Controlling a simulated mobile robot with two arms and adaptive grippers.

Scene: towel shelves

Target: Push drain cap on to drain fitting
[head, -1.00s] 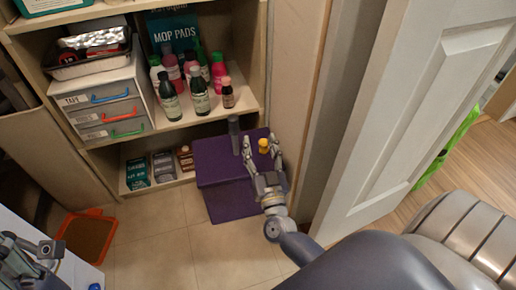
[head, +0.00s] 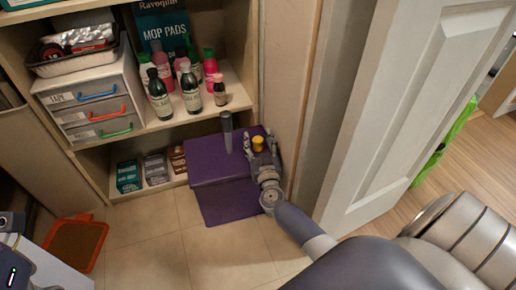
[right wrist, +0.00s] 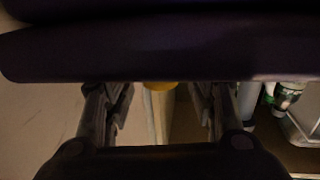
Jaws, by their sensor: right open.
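A small yellow cap-like piece (head: 257,140) stands on top of a purple box (head: 217,165). A grey upright post (head: 227,132) stands on the box just left of it. I cannot tell for sure which is the drain cap or the fitting. My right gripper (head: 261,146) is open at the box's right side, its fingers on either side of the yellow piece in the picture; contact is not visible. In the right wrist view, the open fingers (right wrist: 160,100) flank the partly hidden yellow piece (right wrist: 160,86), below a dark purple surface. My left gripper's fingers do not show.
Shelves with bottles (head: 190,90), a drawer unit (head: 95,100) and small boxes (head: 155,168) stand behind and left. A white door (head: 415,110) is on the right. An orange-rimmed tray (head: 78,242) lies at lower left. The tiled floor in front is clear.

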